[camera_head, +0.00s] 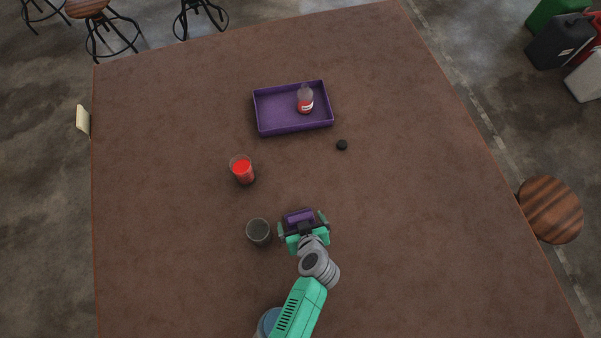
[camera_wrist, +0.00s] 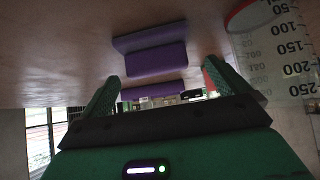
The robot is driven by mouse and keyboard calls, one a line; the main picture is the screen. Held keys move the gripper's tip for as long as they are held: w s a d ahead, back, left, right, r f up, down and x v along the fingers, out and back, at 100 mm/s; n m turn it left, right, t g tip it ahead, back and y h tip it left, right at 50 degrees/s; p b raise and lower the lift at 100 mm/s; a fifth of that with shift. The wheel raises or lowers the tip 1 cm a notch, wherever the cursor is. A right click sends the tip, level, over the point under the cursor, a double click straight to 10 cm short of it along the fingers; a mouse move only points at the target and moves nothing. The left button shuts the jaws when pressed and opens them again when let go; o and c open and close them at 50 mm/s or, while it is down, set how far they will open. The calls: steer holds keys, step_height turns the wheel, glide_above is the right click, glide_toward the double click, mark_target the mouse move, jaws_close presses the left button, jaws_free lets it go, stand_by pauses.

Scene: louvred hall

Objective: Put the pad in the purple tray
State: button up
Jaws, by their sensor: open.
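The pad appears to be a small purple piece (camera_head: 300,216) on the table near the front middle, right at my gripper. In the wrist view the purple piece (camera_wrist: 155,60) shows two faces meeting along an edge, ahead of and between the fingers. My gripper (camera_head: 303,223) is open, with a green finger at each side of the piece; in the wrist view its fingers (camera_wrist: 160,78) stand wide apart. I cannot tell whether they touch the piece. The purple tray (camera_head: 276,129) lies farther back on the table, with a red-labelled bottle (camera_head: 305,101) standing in it.
A grey clear beaker (camera_head: 258,232) stands close to the left of my gripper; its marked wall (camera_wrist: 285,50) fills the wrist view's right side. A glass of red liquid (camera_head: 242,171) stands left of centre. A small black object (camera_head: 342,145) lies near the tray. The table's right side is clear.

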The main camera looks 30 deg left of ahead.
mark_target(300, 218)
steer(key=x, duration=0.4)
steer(key=shift+w+a+f+b, duration=0.1)
steer(key=shift+w+b, duration=0.25)
steer(key=shift+w, duration=0.05)
steer(key=c, duration=1)
